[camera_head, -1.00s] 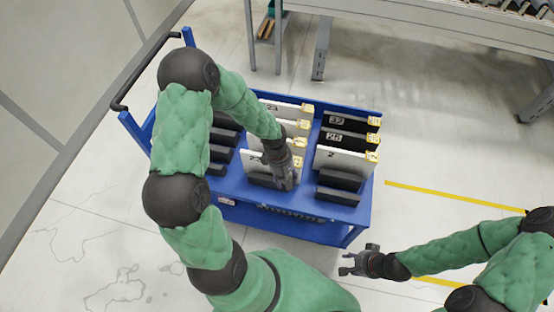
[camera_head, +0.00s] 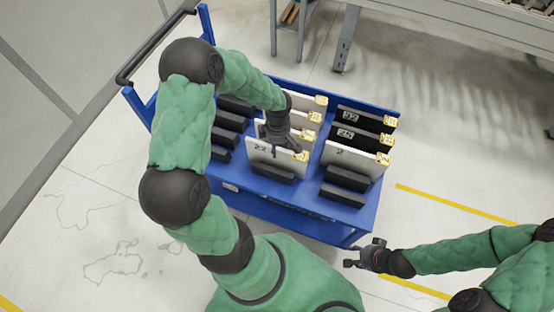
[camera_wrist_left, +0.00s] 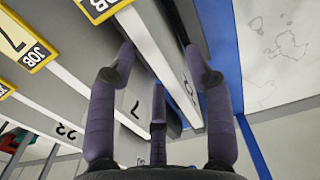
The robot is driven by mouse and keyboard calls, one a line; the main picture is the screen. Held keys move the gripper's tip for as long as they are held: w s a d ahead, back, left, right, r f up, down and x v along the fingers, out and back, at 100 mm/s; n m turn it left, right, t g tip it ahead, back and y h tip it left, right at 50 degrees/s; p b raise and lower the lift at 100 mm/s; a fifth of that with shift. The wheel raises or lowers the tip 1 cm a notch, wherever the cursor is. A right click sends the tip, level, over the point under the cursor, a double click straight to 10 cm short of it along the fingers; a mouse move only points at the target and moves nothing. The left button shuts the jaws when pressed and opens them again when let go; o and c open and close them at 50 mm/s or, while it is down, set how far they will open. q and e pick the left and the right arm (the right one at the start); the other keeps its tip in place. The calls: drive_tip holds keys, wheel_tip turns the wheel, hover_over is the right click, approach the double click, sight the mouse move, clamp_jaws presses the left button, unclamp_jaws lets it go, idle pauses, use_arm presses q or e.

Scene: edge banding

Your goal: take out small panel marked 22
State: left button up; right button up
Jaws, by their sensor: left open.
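The white panel marked 22 (camera_head: 270,158) stands upright at the front of the middle column on the blue trolley. Its number shows near its left end and a yellow tag near its right. My left gripper (camera_head: 285,146) is open at this panel's top edge. In the left wrist view its dark fingers (camera_wrist_left: 158,90) spread on both sides of a pale panel edge (camera_wrist_left: 165,60); I cannot tell whether they touch it. My right gripper (camera_head: 364,256) is open and empty, in front of the trolley's right corner.
The blue trolley (camera_head: 290,208) holds several upright panels in columns with black blocks. Two black panels (camera_head: 362,132) and a white panel (camera_head: 350,160) stand in the right column. A grey conveyor frame (camera_head: 450,22) is behind.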

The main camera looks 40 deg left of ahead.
sight(287, 160)
use_arm(q)
wheel_tip(287, 160, down, 5)
drive_tip(key=shift+a+f+b, duration=0.1)
drive_tip(key=shift+a+b, duration=0.05)
drive_tip(key=shift+b, duration=1)
clamp_jaws()
